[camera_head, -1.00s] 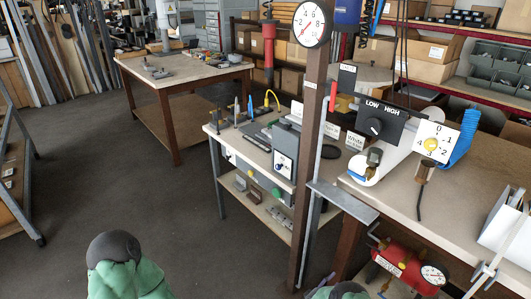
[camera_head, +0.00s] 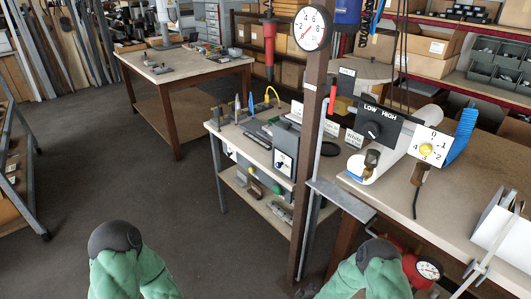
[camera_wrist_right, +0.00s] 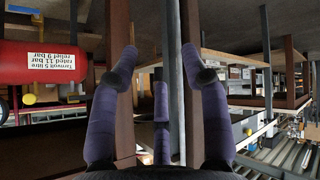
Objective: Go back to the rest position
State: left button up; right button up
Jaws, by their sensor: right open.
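My left arm (camera_head: 125,262) shows as a green sleeve with a dark rounded cap at the bottom left of the head view. Its gripper is out of view. My right arm (camera_head: 372,275) shows the same way at the bottom, right of the brown post, partly covering a red tank. Its gripper is not visible there. In the right wrist view, my right gripper (camera_wrist_right: 160,55) has its purple fingers spread open, with nothing held between them. A brown post and a grey upright stand behind the fingers; I cannot tell how far off.
The brown post (camera_head: 308,150) carries a round gauge (camera_head: 312,29). A worktop (camera_head: 460,195) with a LOW/HIGH panel (camera_head: 380,127) is at right. The red tank (camera_wrist_right: 55,62) is left in the wrist view. A smaller bench (camera_head: 235,132) stands left of the post.

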jog(key=s+a+r+m+g+y+p, duration=0.1)
jog(key=s+a+r+m+g+y, duration=0.1)
jog(key=s, duration=0.6)
jog(key=s+a+r+m+g+y+p, duration=0.1)
jog(key=s+a+r+g+y, duration=0.1)
jog(key=s, duration=0.6)
jog(key=s+a+r+m+g+y+p, duration=0.1)
jog(key=s+a+r+g, duration=0.3)
jog(key=s, duration=0.4)
jog(key=shift+s+r+m+y, duration=0.3)
jog(key=shift+r+m+y, duration=0.15)
jog(key=shift+m, duration=0.35)
